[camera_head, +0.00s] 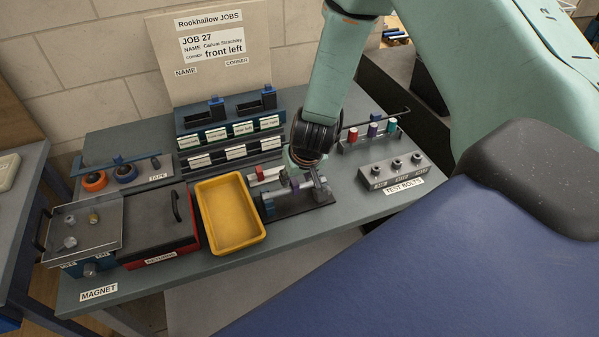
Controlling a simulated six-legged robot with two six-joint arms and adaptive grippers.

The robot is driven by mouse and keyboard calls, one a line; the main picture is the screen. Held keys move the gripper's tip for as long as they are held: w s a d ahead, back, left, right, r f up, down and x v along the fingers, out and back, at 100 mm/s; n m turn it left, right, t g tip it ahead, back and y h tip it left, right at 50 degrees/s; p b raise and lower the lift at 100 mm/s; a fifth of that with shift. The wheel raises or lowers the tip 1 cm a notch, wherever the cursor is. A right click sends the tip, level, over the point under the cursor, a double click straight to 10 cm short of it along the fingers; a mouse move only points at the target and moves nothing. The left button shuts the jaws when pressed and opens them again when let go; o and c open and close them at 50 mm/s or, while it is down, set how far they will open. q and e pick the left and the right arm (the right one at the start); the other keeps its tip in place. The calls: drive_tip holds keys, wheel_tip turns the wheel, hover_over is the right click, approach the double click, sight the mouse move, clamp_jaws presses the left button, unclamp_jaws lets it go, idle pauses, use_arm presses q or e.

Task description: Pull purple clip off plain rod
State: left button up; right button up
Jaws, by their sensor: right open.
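My right arm comes in from the upper right, and its gripper (304,164) points down at the small rod fixture (300,202) in the middle of the bench. The gripper is open, with its fingers partly hidden by the dark wrist. A small purple piece (295,186), which looks like the purple clip, shows on the fixture just below the gripper. I cannot tell whether the fingers touch it. Another purple piece (373,130) stands between a red one (352,134) and a teal one (391,125) on a rack at the back right. My left gripper is not in view.
A yellow tray (231,243) lies empty left of the fixture. Further left are a red box with a dark lid (160,232) and a metal magnet tray (84,243). A test bolts block (394,170) is at right. A labelled rack (230,130) and job board (212,48) stand behind.

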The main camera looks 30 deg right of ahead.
drive_tip(key=shift+w+f, duration=0.35)
drive_tip(key=shift+f, duration=0.3)
drive_tip(key=shift+w+f, duration=0.1)
drive_tip(key=shift+f, duration=0.25)
drive_tip(key=shift+d, duration=0.1)
drive_tip(key=shift+c, duration=0.2)
drive_tip(key=shift+f, duration=0.1)
drive_tip(key=shift+c, duration=1.5)
drive_tip(key=c, duration=0.3)
clamp_jaws()
